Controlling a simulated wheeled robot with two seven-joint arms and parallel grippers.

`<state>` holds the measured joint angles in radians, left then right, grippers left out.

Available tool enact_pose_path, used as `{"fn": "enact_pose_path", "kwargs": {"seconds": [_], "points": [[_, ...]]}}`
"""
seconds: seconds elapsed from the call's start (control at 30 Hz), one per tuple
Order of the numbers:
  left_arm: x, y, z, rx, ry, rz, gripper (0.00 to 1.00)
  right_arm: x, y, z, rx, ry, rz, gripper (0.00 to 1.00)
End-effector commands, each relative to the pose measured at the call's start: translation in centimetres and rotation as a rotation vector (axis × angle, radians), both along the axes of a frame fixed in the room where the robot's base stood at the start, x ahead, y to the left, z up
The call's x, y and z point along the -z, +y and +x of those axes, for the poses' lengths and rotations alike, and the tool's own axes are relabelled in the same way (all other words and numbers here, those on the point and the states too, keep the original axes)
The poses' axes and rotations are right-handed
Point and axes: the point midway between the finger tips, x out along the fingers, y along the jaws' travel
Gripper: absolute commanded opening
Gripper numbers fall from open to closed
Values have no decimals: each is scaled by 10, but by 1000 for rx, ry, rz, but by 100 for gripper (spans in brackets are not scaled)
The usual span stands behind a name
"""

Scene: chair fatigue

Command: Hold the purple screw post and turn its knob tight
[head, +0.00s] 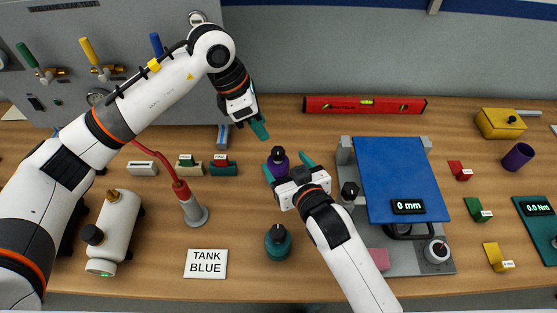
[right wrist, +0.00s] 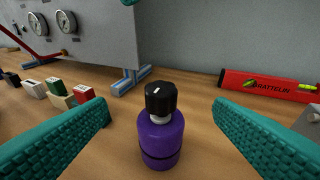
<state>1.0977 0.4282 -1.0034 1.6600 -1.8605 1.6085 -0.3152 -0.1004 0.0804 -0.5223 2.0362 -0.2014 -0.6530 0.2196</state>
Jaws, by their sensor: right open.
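The purple screw post (head: 279,168) stands upright on the wooden table, with its black knob (head: 278,152) on top. In the right wrist view the purple post (right wrist: 161,140) and its black knob (right wrist: 161,97), with a white mark, stand between the fingers. My right gripper (head: 287,163) is open around the post, its teal fingers apart from it on both sides. My left gripper (head: 260,129) is above and left of the post, in the air. Its fingers overlap in the head view, so its opening is unclear.
A teal post (head: 278,243) stands in front. A blue plate fixture (head: 402,180) stands to the right. A red lamp-like post (head: 190,203) and a "TANK BLUE" card (head: 206,264) are left. A red level (head: 365,105) lies behind. A grey panel with valves backs the left side.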

Motion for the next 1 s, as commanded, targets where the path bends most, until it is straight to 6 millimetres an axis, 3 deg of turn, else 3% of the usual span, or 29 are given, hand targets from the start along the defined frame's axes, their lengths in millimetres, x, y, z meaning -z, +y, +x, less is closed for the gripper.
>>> {"fn": "enact_pose_path", "kwargs": {"seconds": [0.27,0.4,0.6,1.0], "points": [[0,0,0,0,0,0,36,58,-1,-1,2,5,-3,76],[0,0,0,0,0,0,36,62,10,27,0,-3,-1,76],[0,0,0,0,0,0,36,71,22,54,0,-1,0,76],[0,0,0,0,0,0,36,76,27,66,0,0,-1,76]]}}
